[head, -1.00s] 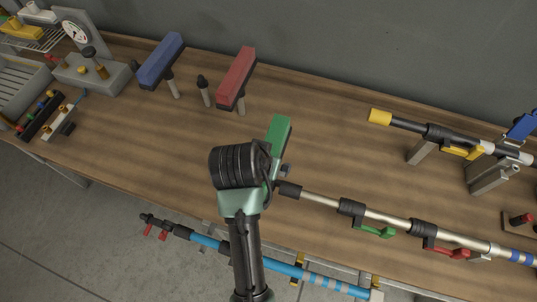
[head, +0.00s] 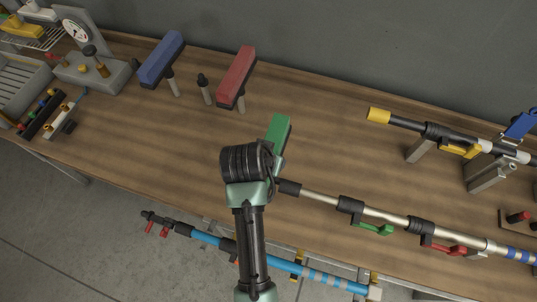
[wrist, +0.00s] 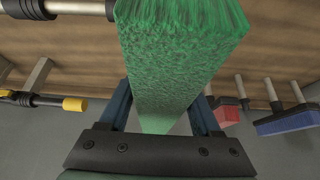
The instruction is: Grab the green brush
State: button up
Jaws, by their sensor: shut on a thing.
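The green brush (head: 279,131) shows beyond my arm in the head view, over the wooden bench; my wrist hides part of it. In the wrist view its green bristly block (wrist: 180,60) fills the middle and runs between the two blue fingers of my gripper (wrist: 163,108). My gripper is shut on the green brush. The fingertips are hidden behind my wrist in the head view. I cannot tell whether the brush touches its support.
A metal pole (head: 320,197) with green and red levers lies right of my gripper. A yellow-tipped pole (head: 400,122) sits further right. The bench middle (head: 340,140) is clear.

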grip_shut()
jog(key=shift+r, duration=0.1)
